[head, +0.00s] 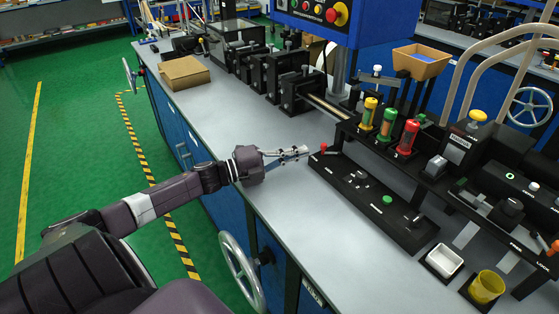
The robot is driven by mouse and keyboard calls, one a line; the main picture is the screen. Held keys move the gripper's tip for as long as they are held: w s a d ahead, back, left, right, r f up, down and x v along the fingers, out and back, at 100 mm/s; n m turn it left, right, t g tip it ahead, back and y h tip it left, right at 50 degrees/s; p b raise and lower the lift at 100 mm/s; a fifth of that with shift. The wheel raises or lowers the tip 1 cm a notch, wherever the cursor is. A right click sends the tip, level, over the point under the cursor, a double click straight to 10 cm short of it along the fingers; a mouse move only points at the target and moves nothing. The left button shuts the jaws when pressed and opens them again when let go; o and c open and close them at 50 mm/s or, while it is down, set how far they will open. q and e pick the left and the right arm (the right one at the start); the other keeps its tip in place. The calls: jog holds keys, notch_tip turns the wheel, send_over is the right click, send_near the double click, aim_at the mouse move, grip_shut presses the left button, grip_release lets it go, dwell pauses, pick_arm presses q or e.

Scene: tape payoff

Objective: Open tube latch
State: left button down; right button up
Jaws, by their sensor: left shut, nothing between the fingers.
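Three capped tubes stand in a black rack on the bench: a yellow-capped tube (369,112), a green tube (387,123) and a red tube (407,137). In front of them lies a long black panel (375,205) with a red knob (323,148) at its far left end and a green button (387,200). I cannot tell which part is the tube latch. My left gripper (306,151) is shut and empty, reaching over the bench with its tips just left of the red knob; contact cannot be told. My right gripper is not in view.
A cardboard box (184,72) sits at the back left of the bench. Black machine blocks (295,92) line the back. The bench top (290,195) near my arm is clear.

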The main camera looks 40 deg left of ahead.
pick_arm(q)
jog(key=shift+s+d+v, duration=0.15)
jog(key=shift+d+v, duration=0.1)
jog(key=shift+v, duration=0.9)
jog(key=shift+s+d+v, duration=0.1)
jog(key=shift+d+v, duration=0.1)
jog(key=shift+v, duration=1)
jog(key=shift+s+d+v, duration=0.15)
jog(key=shift+d+v, duration=0.1)
jog(key=shift+v, duration=0.9)
